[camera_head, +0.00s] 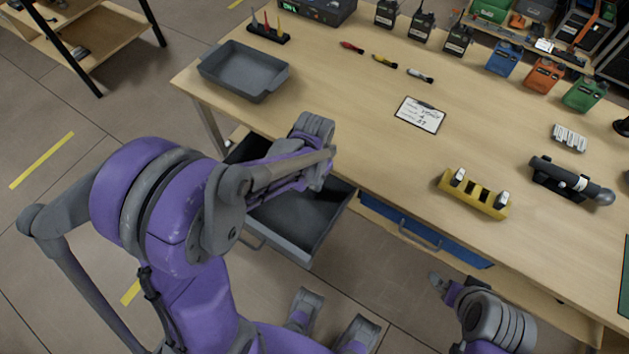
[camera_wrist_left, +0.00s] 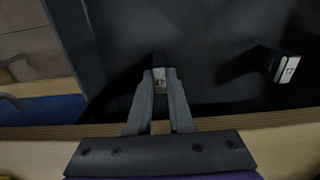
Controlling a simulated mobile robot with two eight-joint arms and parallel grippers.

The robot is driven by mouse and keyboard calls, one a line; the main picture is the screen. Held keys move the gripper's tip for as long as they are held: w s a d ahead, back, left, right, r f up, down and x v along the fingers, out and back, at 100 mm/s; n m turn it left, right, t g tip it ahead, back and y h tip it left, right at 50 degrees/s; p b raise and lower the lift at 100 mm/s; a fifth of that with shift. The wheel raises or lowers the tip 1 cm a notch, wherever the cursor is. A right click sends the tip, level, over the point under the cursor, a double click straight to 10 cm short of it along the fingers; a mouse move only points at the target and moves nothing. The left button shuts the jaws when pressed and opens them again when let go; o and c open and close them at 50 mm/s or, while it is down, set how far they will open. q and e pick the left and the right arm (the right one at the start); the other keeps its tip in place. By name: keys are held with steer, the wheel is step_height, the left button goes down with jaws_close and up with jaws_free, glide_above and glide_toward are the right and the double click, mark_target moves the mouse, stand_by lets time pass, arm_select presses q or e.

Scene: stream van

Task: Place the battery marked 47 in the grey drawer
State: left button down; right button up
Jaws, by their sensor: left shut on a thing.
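The grey drawer (camera_head: 290,238) is pulled out below the bench's left part; its dark inside fills much of the left wrist view (camera_wrist_left: 215,45). My left gripper (camera_wrist_left: 160,88) is shut on a battery (camera_wrist_left: 162,74) with a pale label, inside or just above the drawer. The number on it is too small to read. In the head view my left arm covers part of the drawer and the fingers are hidden. Another battery (camera_wrist_left: 288,68) with a white marked end lies in the drawer, apart from the gripper. My right gripper (camera_head: 438,282) hangs before the bench; its jaws are unclear.
A yellow battery holder (camera_head: 474,196) with two batteries stands on the bench. A blue drawer (camera_head: 425,232) sits right of the grey one. A grey tray (camera_head: 243,72) and a clipboard (camera_head: 420,114) lie on the bench. Radios and coloured packs line the back.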

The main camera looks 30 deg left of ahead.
arm_select(q)
steer(key=shift+f, duration=0.15)
steer(key=c, duration=1.2)
jaws_free()
steer(key=shift+c, duration=0.2)
steer(key=o, duration=0.4)
step_height(320, 180, up, 12)
steer(key=p, duration=0.2)
steer(key=shift+s+d+n+t, duration=0.15)
steer(key=shift+s+d+t, duration=0.55)
steer(key=shift+s, duration=1.3)
steer(key=shift+s+d+n+t, duration=0.3)
steer(key=shift+s+t, duration=0.75)
steer(key=shift+s, duration=0.95)
steer(key=shift+s+d+n+t, duration=0.1)
steer(key=shift+s+d+t, duration=0.65)
steer(key=shift+s, duration=1.25)
steer(key=shift+a, duration=0.15)
